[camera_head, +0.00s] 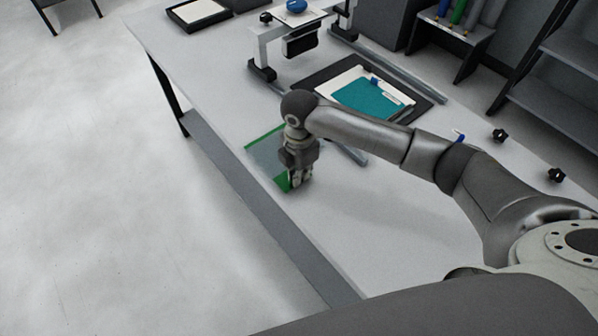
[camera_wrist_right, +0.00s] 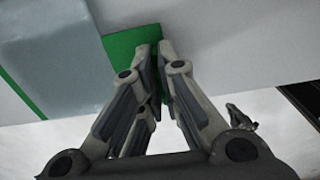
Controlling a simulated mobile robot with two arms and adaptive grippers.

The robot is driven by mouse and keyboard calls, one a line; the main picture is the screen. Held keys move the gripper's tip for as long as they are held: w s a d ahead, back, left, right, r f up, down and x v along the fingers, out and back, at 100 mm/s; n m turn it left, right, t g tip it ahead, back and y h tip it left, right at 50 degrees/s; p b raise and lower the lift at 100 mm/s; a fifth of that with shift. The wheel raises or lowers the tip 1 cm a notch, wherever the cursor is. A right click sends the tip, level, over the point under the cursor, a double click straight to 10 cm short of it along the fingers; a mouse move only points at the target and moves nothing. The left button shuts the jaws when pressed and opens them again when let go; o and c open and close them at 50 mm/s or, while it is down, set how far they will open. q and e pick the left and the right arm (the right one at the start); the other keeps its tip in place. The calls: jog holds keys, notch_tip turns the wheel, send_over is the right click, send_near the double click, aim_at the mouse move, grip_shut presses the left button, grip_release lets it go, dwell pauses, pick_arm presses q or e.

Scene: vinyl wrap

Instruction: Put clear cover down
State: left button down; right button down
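The clear cover (camera_head: 267,150) is a see-through, greyish sheet with green edges, at the table's left edge in the head view. It also shows at the upper left of the right wrist view (camera_wrist_right: 60,45). My right gripper (camera_head: 298,184) points down at the cover's near green end. In the wrist view its fingertips (camera_wrist_right: 156,48) come together on this green strip, so it looks shut on it. The arm hides part of the cover, and I cannot tell whether the cover touches the table. My left gripper is not in view.
On the white table (camera_head: 400,225), a black mat (camera_head: 424,98) holds a white and teal sheet (camera_head: 365,99) behind my right arm. A metal frame (camera_head: 262,47) stands farther back. Black knobs (camera_head: 557,175) lie at right. The near table area is clear.

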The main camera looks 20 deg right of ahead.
jog(key=shift+f, duration=0.4)
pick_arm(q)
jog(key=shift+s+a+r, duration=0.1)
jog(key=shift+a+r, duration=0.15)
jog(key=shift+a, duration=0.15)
pick_arm(e)
jog(key=shift+f, duration=0.15)
jog(key=c, duration=1.6)
grip_release()
jog(key=shift+f, duration=0.1)
jog(key=shift+c, duration=0.2)
